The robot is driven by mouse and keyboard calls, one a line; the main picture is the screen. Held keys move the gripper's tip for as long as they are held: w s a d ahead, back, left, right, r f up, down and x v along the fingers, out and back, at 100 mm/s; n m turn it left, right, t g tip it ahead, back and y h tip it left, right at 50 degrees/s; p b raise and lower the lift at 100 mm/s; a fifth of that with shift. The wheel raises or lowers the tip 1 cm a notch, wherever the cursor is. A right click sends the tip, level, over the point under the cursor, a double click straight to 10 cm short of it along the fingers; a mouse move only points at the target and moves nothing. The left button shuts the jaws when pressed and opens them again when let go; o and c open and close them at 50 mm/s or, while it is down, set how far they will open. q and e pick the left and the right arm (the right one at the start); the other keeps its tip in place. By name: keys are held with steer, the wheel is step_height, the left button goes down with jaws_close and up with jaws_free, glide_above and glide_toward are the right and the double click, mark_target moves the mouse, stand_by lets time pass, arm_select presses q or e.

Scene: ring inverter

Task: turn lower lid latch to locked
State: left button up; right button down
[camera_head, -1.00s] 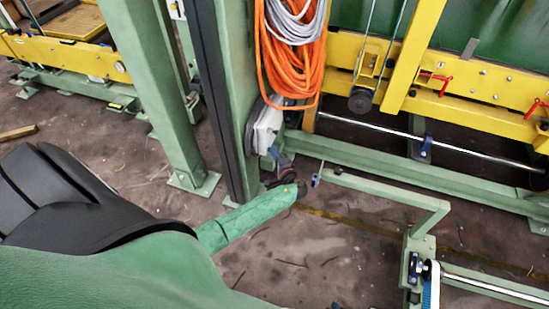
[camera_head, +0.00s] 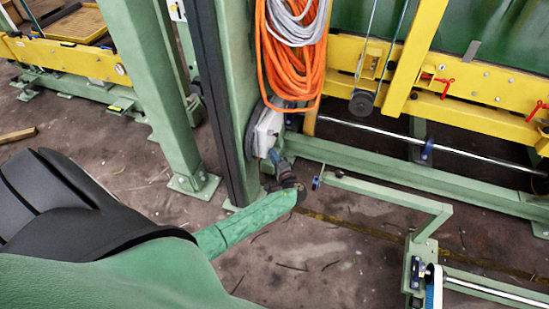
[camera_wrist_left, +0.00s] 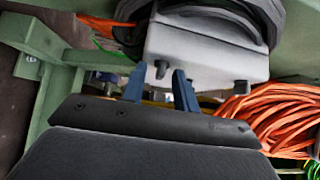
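The white inverter box (camera_head: 264,130) is mounted low on the green column in the head view. In the left wrist view the box (camera_wrist_left: 205,48) shows two dark latches on its near edge. One latch (camera_wrist_left: 161,69) lies between my fingertips; it appears to be the lower one, on the side away from the orange cable. The other latch (camera_wrist_left: 240,87) is to the right. My left gripper (camera_wrist_left: 160,72) is open, its two blue fingers on either side of the first latch, with gaps visible. Contact and latch setting cannot be told. In the head view, my left gripper (camera_head: 277,157) is small and partly hidden by my wrist.
Orange cable (camera_head: 290,70) hangs in a coil above the box. It also shows at right in the left wrist view (camera_wrist_left: 265,118). A green column (camera_head: 235,100) stands beside the box. A green frame (camera_head: 385,192) and yellow beam (camera_head: 470,80) are to the right.

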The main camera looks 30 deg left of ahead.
arm_select(q)
steer(key=shift+d, duration=0.2)
steer(key=v, duration=0.7)
steer(key=shift+s+d, duration=0.2)
steer(key=shift+s, duration=0.05)
